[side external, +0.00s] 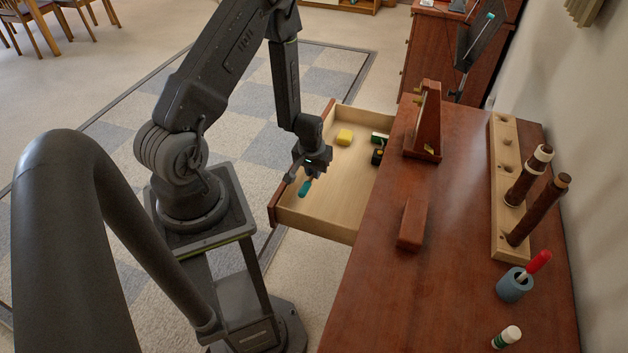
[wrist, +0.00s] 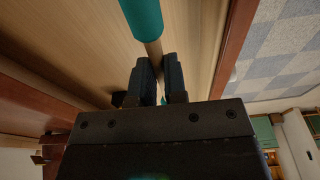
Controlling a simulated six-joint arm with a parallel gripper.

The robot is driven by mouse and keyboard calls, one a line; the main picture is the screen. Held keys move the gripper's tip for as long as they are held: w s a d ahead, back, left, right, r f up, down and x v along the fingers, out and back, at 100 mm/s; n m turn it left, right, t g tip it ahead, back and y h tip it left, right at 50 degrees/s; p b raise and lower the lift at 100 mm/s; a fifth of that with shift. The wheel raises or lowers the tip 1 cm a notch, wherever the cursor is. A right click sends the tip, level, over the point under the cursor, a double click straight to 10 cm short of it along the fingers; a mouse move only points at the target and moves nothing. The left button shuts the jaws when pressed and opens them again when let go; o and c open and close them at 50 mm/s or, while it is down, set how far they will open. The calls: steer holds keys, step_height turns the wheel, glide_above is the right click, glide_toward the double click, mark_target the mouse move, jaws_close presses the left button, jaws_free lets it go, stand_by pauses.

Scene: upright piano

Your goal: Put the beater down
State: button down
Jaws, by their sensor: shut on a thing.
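The beater has a teal end (side external: 305,187) and a thin pale wooden shaft. In the wrist view its teal end (wrist: 142,16) sticks out past the fingers, with the shaft pinched between them. My gripper (side external: 300,175) is shut on the beater, over the near left part of the open drawer (side external: 329,225). In the wrist view the fingertips (wrist: 155,70) stand close together around the shaft. The drawer's pale wooden floor is behind them. I cannot tell whether the beater touches the floor.
A yellow block (side external: 345,137), a green and white box (side external: 379,138) and a dark item (side external: 377,156) lie in the drawer's far part. The drawer floor's middle is clear. The piano top (side external: 450,250) to the right holds a wooden block (side external: 412,223) and a tool rack (side external: 505,190).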

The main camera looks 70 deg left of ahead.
steer(key=shift+r, duration=1.35)
steer(key=w+d+r+m+h, duration=0.1)
steer(key=w+d+r+m, duration=0.25)
steer(key=d+r, duration=0.3)
steer(key=w+d+r+m, duration=0.3)
steer(key=d+r+m, duration=0.15)
steer(key=d, duration=0.25)
steer(key=n, duration=0.9)
glide_above(382, 312)
steer(key=shift+y, duration=0.4)
step_height(382, 312, down, 6)
steer(key=shift+s+r, duration=0.15)
steer(key=shift+r, duration=0.05)
steer(key=shift+d+f, duration=0.15)
steer(key=shift+f, duration=1.95)
steer(key=shift+f, duration=0.1)
